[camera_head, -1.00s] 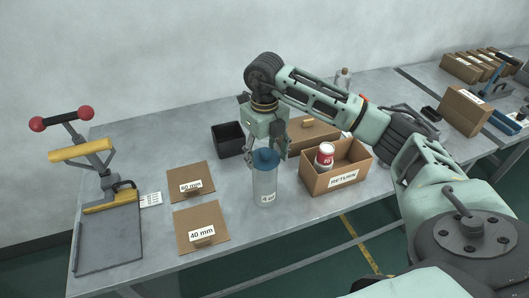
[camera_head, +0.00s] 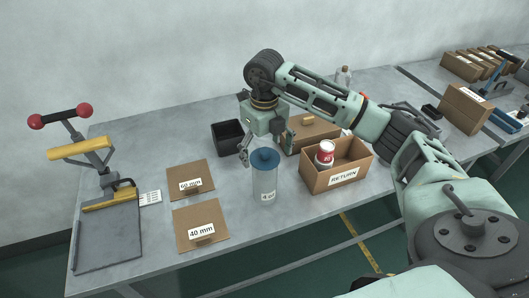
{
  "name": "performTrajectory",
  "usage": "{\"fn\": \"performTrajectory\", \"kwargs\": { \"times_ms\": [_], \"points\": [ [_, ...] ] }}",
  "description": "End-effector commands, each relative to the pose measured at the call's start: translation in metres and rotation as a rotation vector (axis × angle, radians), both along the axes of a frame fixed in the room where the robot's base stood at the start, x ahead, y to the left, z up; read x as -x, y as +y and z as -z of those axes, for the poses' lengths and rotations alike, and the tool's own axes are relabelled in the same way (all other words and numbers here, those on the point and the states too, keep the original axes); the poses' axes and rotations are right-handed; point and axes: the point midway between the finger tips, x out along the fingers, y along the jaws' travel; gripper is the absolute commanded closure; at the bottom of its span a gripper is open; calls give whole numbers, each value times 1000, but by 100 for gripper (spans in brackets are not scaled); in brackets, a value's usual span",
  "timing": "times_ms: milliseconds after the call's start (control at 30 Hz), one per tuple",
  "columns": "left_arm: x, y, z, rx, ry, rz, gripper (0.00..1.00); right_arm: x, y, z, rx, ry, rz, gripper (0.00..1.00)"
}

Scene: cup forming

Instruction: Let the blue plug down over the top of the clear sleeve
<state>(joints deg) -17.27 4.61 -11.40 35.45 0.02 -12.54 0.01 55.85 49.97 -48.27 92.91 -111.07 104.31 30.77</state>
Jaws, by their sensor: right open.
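The clear sleeve (camera_head: 264,184) stands upright on the table, left of the RETURN box, with part of a white label low on its side. The blue plug (camera_head: 264,158) sits on top of the sleeve, with its small knob upward. My right gripper (camera_head: 267,147) is open just above and behind the plug, its fingers spread to either side and apart from it. Nothing is between the fingers. My left gripper is out of view.
The cardboard RETURN box (camera_head: 338,171), holding a red and white can (camera_head: 324,153), stands right of the sleeve. A black bin (camera_head: 228,137) is behind left. Cardboard pieces marked 60 mm (camera_head: 190,174) and 40 mm (camera_head: 201,220) lie left. A lever press (camera_head: 105,205) stands at far left.

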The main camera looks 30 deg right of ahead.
Motion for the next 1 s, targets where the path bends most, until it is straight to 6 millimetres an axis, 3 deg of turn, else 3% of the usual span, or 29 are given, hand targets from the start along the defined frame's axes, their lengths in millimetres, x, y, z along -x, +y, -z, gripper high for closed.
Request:
{"fn": "performTrajectory", "kwargs": {
  "times_ms": [400, 500, 700, 1000],
  "points": [
    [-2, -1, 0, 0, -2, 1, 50, -1, 0, -85, 0, -6, 0, 15],
    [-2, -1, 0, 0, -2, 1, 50, -1, -1, -99, 2, -4, 1, 15],
    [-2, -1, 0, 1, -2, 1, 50, 0, -1, -112, 1, -1, 1, 15],
    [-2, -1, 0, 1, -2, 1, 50, 0, -1, -114, 0, 0, 1, 15]
  ]
}}
